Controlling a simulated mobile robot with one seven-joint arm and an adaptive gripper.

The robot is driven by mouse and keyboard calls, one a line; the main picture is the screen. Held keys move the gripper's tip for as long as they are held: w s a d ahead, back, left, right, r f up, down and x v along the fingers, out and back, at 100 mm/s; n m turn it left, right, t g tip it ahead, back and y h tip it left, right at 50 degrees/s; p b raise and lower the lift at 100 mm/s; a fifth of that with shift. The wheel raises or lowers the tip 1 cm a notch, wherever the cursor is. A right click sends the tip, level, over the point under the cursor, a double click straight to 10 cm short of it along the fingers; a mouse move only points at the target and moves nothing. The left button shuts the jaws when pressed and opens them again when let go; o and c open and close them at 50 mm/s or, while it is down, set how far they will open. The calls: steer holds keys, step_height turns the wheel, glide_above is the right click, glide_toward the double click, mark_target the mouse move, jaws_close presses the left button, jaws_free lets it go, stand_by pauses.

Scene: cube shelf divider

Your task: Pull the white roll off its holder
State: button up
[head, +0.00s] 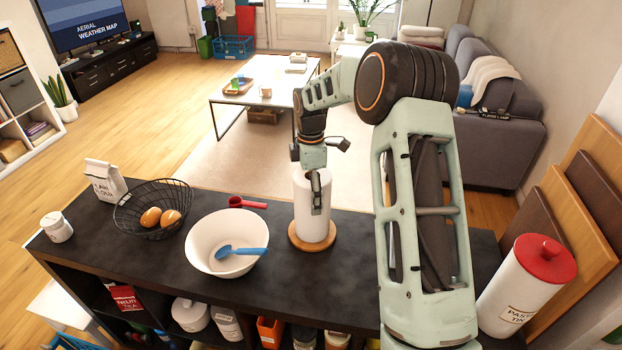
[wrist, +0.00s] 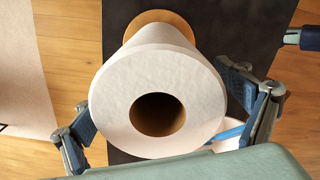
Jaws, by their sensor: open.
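The white roll (head: 312,224) stands upright on its holder, whose round wooden base (head: 297,240) rests on the dark counter. The wrist view looks down on the roll (wrist: 110,110), with its brown core open at the top and the wooden base (wrist: 160,18) below. My gripper (head: 316,188) is open at the upper part of the roll. In the wrist view my gripper (wrist: 160,108) has one finger on each side of the roll. The far finger is hidden behind the roll in the head view. I cannot tell whether the fingers touch the paper.
A red-lidded canister (head: 510,300) and boards (head: 578,222) stand right.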

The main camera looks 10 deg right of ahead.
steer(key=shift+f, duration=1)
steer(key=c, duration=1.2)
steer(key=shift+r, duration=0.25)
steer(key=shift+c, duration=0.2)
